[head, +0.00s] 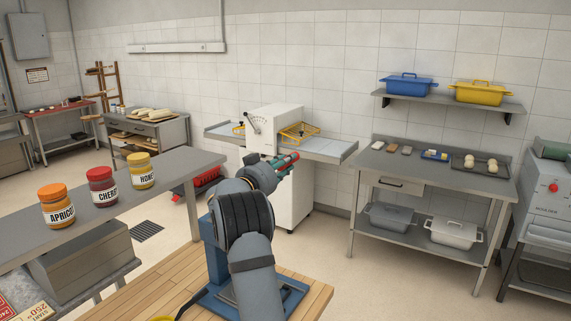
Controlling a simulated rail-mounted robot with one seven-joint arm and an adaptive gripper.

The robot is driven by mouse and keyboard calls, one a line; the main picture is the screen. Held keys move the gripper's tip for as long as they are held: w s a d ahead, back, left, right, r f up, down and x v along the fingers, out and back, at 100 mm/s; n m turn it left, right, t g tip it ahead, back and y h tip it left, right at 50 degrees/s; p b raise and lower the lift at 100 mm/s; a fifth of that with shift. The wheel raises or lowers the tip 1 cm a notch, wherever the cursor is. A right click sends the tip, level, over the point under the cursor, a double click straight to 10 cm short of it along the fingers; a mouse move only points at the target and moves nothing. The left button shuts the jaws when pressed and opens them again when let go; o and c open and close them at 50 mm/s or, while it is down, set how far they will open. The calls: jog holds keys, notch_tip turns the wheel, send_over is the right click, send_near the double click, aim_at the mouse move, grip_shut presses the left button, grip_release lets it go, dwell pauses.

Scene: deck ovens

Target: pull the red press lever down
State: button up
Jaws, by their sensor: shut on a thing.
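I cannot clearly make out a press or a red lever in the head view. My arm reaches forward from the wooden-topped stand, and my gripper (292,160) is at its far end, in front of the white machine (292,193). My gripper is small in this view and partly covered by my own arm. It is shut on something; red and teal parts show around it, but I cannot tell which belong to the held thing. The white machine has a dial and a small dark-knobbed lever (249,122) on its upper face, behind and left of my gripper.
The grey counter (180,163) at left carries orange (57,208), red (102,188) and yellow jars (141,172). A steel table (380,168) stands right, below a shelf with blue (408,86) and yellow bins (478,92). A grey moulder (545,205) stands far right. The floor between is open.

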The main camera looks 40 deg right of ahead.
grip_shut()
jog(key=shift+f, duration=0.1)
jog(key=shift+f, duration=0.1)
